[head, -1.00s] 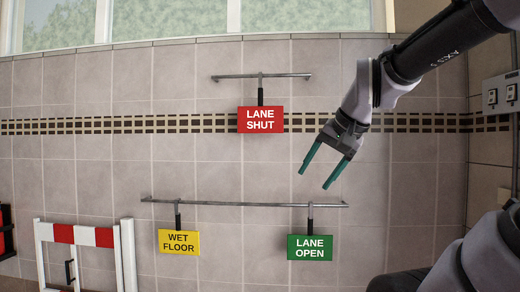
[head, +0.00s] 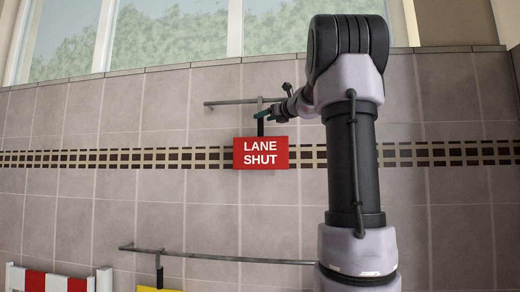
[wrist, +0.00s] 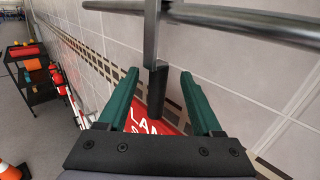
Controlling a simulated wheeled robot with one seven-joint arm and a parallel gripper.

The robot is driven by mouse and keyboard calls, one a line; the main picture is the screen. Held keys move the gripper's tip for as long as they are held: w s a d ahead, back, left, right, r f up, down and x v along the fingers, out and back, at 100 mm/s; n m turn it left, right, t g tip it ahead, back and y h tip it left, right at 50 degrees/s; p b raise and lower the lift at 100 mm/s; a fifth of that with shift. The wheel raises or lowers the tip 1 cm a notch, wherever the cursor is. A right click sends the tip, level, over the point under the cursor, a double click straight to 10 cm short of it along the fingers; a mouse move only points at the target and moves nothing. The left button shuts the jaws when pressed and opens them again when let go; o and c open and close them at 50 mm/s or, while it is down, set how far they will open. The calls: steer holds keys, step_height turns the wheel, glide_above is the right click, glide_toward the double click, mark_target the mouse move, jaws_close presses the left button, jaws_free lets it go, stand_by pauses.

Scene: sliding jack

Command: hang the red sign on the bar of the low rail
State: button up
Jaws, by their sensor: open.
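The red LANE SHUT sign (head: 261,154) hangs by its stem from the short high rail (head: 228,102). My gripper (head: 264,116) is at the dark grip of this stem, just above the red plate. In the wrist view my open gripper (wrist: 158,75) has one green finger on each side of the dark grip (wrist: 158,95), with gaps visible on both sides. The red plate (wrist: 150,124) shows below, partly hidden by my gripper. The bar of the low rail (head: 220,259) runs across the wall below; my arm covers its right part.
A yellow sign (head: 158,289) hangs on the low rail's left part, mostly cut off by the frame. The green sign is not visible now. A red-and-white barrier (head: 55,281) stands at lower left. The wrist view shows a dark cart (wrist: 32,80) and an orange cone (wrist: 10,171).

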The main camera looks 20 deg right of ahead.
steer(key=w, duration=0.3)
steer(key=w+a, duration=0.1)
steer(key=w, duration=0.2)
steer(key=shift+w+a+f, duration=0.15)
jaws_close()
stand_by(1.3)
